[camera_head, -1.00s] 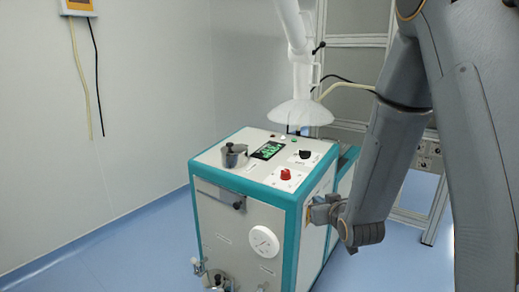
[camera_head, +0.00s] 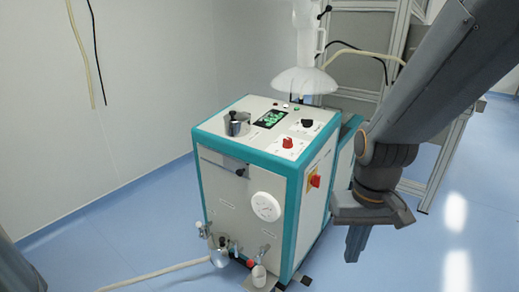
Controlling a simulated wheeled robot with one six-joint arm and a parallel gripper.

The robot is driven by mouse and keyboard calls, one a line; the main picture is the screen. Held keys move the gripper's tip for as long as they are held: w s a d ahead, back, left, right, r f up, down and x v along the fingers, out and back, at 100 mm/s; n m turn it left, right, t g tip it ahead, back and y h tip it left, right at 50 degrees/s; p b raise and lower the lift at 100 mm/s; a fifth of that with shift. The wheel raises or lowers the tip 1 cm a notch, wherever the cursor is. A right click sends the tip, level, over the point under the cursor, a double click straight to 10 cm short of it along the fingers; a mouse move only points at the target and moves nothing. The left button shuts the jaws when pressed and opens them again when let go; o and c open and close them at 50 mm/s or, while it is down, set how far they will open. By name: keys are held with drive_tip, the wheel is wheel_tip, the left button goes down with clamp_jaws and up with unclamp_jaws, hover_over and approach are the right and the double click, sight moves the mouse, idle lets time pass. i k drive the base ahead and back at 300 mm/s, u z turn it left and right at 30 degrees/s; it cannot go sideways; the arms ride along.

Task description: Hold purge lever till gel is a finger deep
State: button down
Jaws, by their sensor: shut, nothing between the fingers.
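A white machine with teal edges (camera_head: 230,190) stands on the floor left of my arm. Low on its front, a small metal lever (camera_head: 264,249) sits above a small white container (camera_head: 259,272) on a little ledge. It looks like the purge lever, but it is too small to be sure. Any gel inside the container cannot be made out. My gripper (camera_head: 355,250) points down, right of the machine and apart from it. It is shut and empty.
A pale hose (camera_head: 155,274) runs along the floor to fittings at the machine's lower left. A red switch (camera_head: 315,181) sits on its right side, and a white hood (camera_head: 303,80) hangs over its back. Metal framing (camera_head: 432,165) stands behind my arm. Floor at right is clear.

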sight(251, 262)
drive_tip(key=k, duration=0.5)
drive_tip(key=z, duration=0.85)
drive_tip(key=i, duration=0.75)
drive_tip(key=u, duration=1)
drive_tip(key=i, duration=0.5)
drive_tip(key=u, duration=0.05)
